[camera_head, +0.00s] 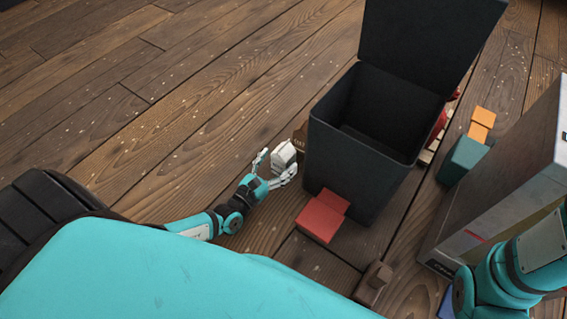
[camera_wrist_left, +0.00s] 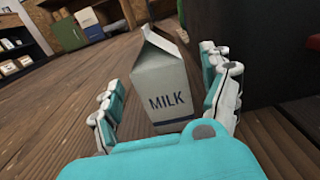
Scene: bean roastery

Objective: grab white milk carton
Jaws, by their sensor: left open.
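The white milk carton (camera_head: 284,155) stands on the wooden floor, just left of the dark open bin. In the left wrist view the carton (camera_wrist_left: 168,85) is upright, with a gabled top and the word MILK on its front. My left gripper (camera_head: 274,168) is open around the carton. In the left wrist view one finger of the gripper (camera_wrist_left: 170,108) is on each side, with visible gaps to the carton. My right arm shows at the lower right, but its gripper is out of view.
The dark bin (camera_head: 362,165) with its lid up stands right beside the carton. A red carton (camera_head: 321,215) lies in front of the bin. A brown item (camera_head: 374,284) is nearer. A teal carton (camera_head: 462,160) and a large grey box (camera_head: 500,185) are right. The floor at left is clear.

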